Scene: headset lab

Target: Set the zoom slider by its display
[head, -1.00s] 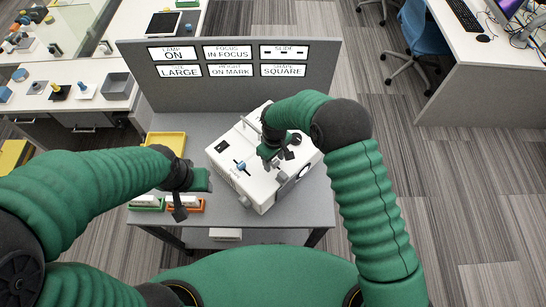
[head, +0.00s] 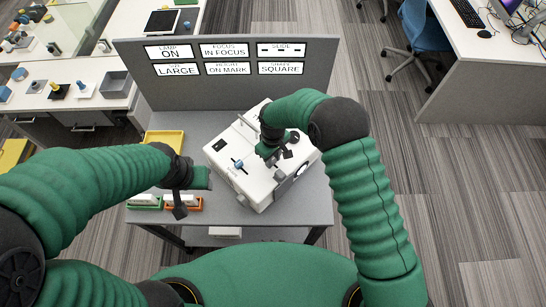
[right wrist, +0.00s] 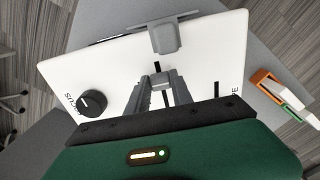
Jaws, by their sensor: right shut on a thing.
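A white projector-like device (head: 262,190) stands on the grey table, turned at an angle. My right gripper (head: 277,157) reaches down over its top. In the right wrist view, my gripper (right wrist: 160,84) is shut on a small grey slider cap (right wrist: 158,79) in a dark slot, its lower part hidden by the fingers. A blue knob (head: 239,164) sits in another slot to the left. The display panel (head: 225,60) reads lamp on, in focus, size large, height on mark, shape square. My left gripper (head: 180,207) hangs left of the device, its jaws unclear.
A black round knob (right wrist: 93,103) and a grey upright block (right wrist: 165,36) are on the device's top. A yellow tray (head: 165,139) lies at the table's left. Green (head: 145,202) and orange (head: 197,204) slide holders lie at the front left, near my left gripper.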

